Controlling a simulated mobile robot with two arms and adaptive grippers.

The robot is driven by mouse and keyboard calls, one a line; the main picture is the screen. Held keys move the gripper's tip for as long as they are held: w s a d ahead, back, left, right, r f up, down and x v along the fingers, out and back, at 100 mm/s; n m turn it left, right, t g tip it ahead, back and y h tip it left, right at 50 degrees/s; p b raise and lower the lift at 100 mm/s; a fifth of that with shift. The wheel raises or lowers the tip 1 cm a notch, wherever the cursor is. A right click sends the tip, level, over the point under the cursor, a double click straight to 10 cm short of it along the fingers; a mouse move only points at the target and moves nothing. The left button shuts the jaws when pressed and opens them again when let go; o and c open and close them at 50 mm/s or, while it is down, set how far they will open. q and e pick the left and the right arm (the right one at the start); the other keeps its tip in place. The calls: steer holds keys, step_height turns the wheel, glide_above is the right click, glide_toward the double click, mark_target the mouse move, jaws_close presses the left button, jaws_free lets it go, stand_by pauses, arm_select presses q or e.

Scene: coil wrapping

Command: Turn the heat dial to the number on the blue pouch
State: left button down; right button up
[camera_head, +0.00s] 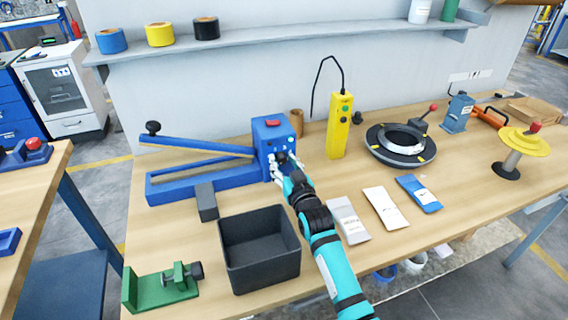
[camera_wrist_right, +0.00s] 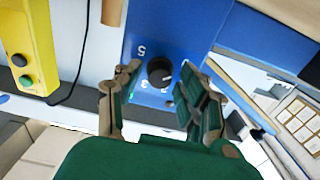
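The blue sealer (camera_head: 272,137) stands at the back of the bench, with a red button on top and a long blue arm to its left. Its black heat dial (camera_wrist_right: 160,70) sits on a blue face with white digits; a 5 and a 3 show, and another is partly hidden. My right gripper (camera_head: 284,166) is at the sealer's front; in the wrist view its fingers (camera_wrist_right: 159,82) are apart, either side of the dial, with gaps. The blue pouch (camera_head: 418,193) lies flat at the right of the pouch row; its print is too small to read. My left gripper is out of view.
A dark open bin (camera_head: 259,279) stands left of my right arm. A white pouch (camera_head: 385,207) and a grey pouch (camera_head: 348,220) lie to its right. A yellow pendant (camera_head: 339,126) stands right of the sealer. A green clamp (camera_head: 160,287) is at front left.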

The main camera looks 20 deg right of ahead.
jaws_close()
steer(key=shift+m, duration=0.3)
steer(key=m+p, duration=0.1)
steer(key=m, duration=0.2)
steer(key=shift+r+p, duration=0.1)
steer(key=shift+p, duration=0.2)
steer(key=m+p, duration=0.1)
steer(key=m, duration=0.3)
steer(key=m+p, duration=0.1)
steer(key=m, duration=1.1)
stand_by(0.3)
